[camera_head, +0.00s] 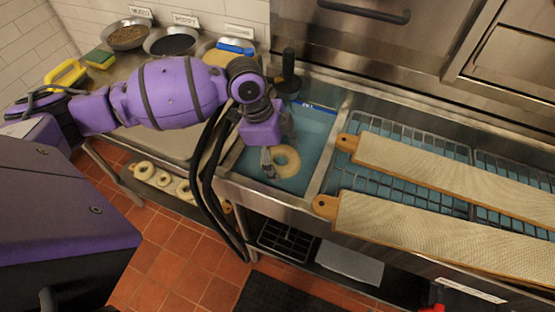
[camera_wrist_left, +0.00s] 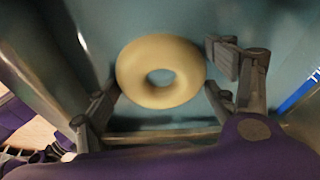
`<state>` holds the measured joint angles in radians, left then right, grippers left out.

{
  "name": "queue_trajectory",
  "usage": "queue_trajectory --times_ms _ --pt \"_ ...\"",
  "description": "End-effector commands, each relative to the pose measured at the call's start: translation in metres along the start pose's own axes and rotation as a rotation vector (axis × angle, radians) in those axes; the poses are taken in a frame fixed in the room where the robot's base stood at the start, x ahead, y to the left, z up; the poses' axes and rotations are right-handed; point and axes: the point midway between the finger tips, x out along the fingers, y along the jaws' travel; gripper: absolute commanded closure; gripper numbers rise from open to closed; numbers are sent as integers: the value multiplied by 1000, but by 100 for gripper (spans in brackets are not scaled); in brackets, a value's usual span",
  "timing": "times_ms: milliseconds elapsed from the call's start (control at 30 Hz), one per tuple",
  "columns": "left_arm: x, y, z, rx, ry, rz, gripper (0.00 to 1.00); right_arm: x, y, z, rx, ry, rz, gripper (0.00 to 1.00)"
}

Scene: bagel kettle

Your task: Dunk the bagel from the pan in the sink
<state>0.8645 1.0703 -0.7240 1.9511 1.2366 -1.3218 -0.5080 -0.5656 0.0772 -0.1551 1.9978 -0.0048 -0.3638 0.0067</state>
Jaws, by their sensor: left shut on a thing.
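A pale, ring-shaped bagel (camera_head: 286,161) is at the left gripper's fingertips, over the blue water in the sink (camera_head: 312,128). My left gripper (camera_head: 268,160) points down into the left basin and is shut on the bagel. In the left wrist view the bagel (camera_wrist_left: 160,72) lies between the two fingers of the gripper (camera_wrist_left: 165,85), with the blue basin behind it. I cannot tell whether the bagel touches the water. My right gripper is not in view.
Two long cloth-covered boards (camera_head: 440,225) and (camera_head: 455,172) lie across wire racks over the right basin. A metal divider (camera_head: 328,150) separates the basins.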

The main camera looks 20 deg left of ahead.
Motion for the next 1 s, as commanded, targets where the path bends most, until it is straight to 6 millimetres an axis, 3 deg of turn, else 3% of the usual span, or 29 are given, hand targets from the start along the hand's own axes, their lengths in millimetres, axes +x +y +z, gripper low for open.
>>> queue_trajectory --times_ms 33,267,600,1000 --pt "-11 -1 -4 2 2 -7 51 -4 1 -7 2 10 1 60" --pt "-30 -1 -9 2 2 -6 51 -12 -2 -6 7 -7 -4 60" --pt "-59 -1 -17 1 2 -6 51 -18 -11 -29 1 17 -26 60" --pt "-93 -1 -27 2 2 -5 51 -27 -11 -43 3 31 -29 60"
